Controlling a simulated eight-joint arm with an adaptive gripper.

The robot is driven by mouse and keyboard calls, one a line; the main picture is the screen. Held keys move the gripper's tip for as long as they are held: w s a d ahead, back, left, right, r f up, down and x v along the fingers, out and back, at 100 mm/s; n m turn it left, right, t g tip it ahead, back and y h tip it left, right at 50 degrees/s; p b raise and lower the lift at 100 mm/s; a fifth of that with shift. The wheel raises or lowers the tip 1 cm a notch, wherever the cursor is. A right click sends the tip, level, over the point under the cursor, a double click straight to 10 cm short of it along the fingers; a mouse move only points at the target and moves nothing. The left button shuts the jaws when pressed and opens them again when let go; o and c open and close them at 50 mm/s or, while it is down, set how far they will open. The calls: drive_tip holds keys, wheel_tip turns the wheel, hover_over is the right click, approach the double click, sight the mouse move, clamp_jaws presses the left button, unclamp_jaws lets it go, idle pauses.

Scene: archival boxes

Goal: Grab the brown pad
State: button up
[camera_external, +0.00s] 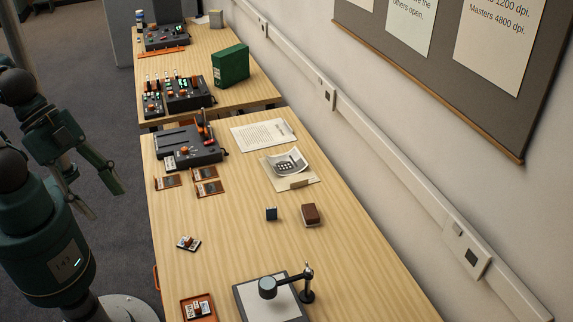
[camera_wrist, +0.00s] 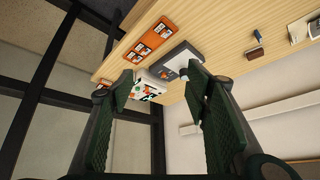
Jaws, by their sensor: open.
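The brown pad (camera_external: 310,214) is a small block lying on the wooden table, right of a small dark box (camera_external: 271,213). In the wrist view a small brown shape (camera_wrist: 256,53), which looks like the pad, is at upper right, well outside the jaws. My gripper (camera_external: 105,201) has dark green fingers and hangs left of the table's edge, well away from the pad. In the wrist view my gripper (camera_wrist: 160,82) is open, with a wide gap between its fingers. Nothing is held.
A stand with a lamp-like head (camera_external: 268,288) and an orange tray (camera_external: 198,308) are at the table's near end. A printed sheet with a tan tab (camera_external: 288,166) lies behind the pad. A grey device (camera_external: 188,147) stands farther back. The wall runs along the right.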

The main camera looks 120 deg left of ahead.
drive_tip(key=w+a+r+m+g, duration=0.2)
drive_tip(key=w+a+m, duration=0.1)
drive_tip(key=w+a, duration=0.8)
drive_tip(key=m+g, duration=0.5)
drive_tip(key=m, duration=0.2)
hover_over(311, 212)
drive_tip(key=f, duration=2.7)
drive_tip(key=shift+w+d, duration=0.1)
drive_tip(key=shift+d, duration=0.25)
drive_tip(key=shift+a+f, duration=0.35)
drive_tip(key=shift+f, duration=1.3)
